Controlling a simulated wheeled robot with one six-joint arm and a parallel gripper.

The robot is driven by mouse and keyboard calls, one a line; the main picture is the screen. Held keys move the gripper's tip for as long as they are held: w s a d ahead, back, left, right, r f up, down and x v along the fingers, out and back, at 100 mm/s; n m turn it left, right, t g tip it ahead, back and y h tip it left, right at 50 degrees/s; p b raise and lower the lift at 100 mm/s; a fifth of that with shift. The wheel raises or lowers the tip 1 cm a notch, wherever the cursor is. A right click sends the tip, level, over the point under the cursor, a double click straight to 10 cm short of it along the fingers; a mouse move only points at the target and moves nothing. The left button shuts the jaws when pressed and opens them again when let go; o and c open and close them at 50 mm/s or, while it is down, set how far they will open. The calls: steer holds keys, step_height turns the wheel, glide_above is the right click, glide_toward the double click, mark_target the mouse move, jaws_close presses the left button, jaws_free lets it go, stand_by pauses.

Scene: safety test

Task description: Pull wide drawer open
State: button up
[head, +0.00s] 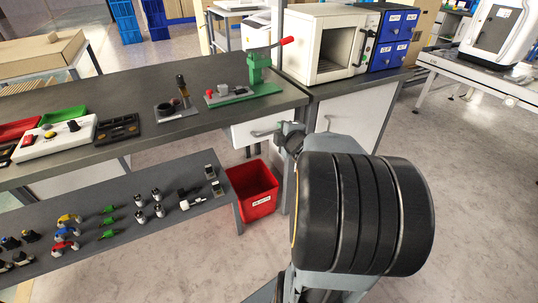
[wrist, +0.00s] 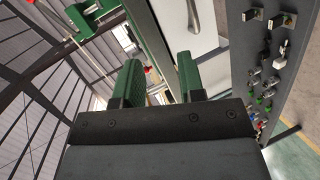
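The white drawer front (head: 243,136) sits under the grey bench top in the head view, with a grey bar handle (head: 263,132) on it. No clear gap shows around the drawer front. My gripper (head: 284,128) is at the right end of the drawer, close to the handle; my arm hides part of this area. In the wrist view my gripper (wrist: 158,82) has its two green fingers apart, with nothing seen between them. A white panel (wrist: 222,25) with a grey handle (wrist: 192,14) lies beyond the fingertips. Contact with the handle cannot be told.
A red bin (head: 252,190) stands on the floor below the drawer. A low grey shelf (head: 130,225) with several small parts is at left. The bench top (head: 140,90) carries a green press (head: 256,75) and devices. Open floor (head: 480,180) lies at right.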

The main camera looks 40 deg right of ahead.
mark_target(269, 133)
step_height(269, 133, down, 7)
steer(key=d+n+t+y+b, duration=0.2)
steer(key=n+b, duration=0.2)
steer(key=b+x, duration=0.3)
steer(key=x, duration=0.9)
steer(key=shift+w+f, duration=0.1)
steer(key=shift+w, duration=0.25)
jaws_close()
